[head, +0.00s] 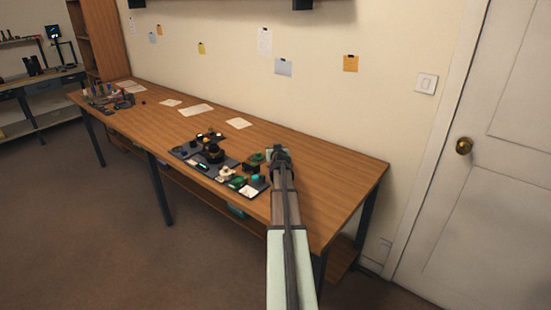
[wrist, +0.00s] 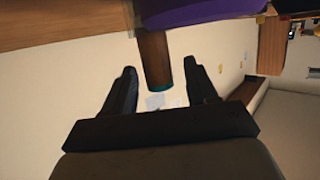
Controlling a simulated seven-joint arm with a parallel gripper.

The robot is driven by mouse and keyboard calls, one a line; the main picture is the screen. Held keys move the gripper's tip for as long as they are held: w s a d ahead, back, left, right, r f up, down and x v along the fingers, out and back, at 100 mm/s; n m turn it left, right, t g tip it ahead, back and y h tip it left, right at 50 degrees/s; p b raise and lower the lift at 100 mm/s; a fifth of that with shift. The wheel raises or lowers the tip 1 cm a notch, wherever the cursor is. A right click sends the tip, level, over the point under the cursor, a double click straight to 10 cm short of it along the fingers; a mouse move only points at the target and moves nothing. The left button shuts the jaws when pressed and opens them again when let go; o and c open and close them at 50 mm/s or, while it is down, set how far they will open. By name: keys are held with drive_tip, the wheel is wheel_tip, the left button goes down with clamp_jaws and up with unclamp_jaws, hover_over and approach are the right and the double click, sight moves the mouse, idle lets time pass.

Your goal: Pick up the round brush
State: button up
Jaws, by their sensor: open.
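My gripper (wrist: 162,72) is open in the wrist view, with its two dark fingers apart. A brown, wood-like cylinder with a teal end (wrist: 154,60) shows between the fingers, with a gap on either side. It may be the round brush's handle, but I cannot tell for certain, nor how deep it sits between the fingers. A purple thing (wrist: 200,11) is at the top of the wrist view, beside the cylinder. In the head view my gripper (head: 279,156) is over the table at the right end of the parts cluster. I cannot make out the round brush there.
The wooden table (head: 325,180) runs along the wall. A dark mat (head: 183,153) with several small parts lies left of my gripper. White papers (head: 196,110) and another cluster of items (head: 105,98) lie further left. The table's right end looks clear.

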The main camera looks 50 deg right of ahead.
drive_tip(key=c, duration=1.1)
drive_tip(key=shift+o, duration=0.2)
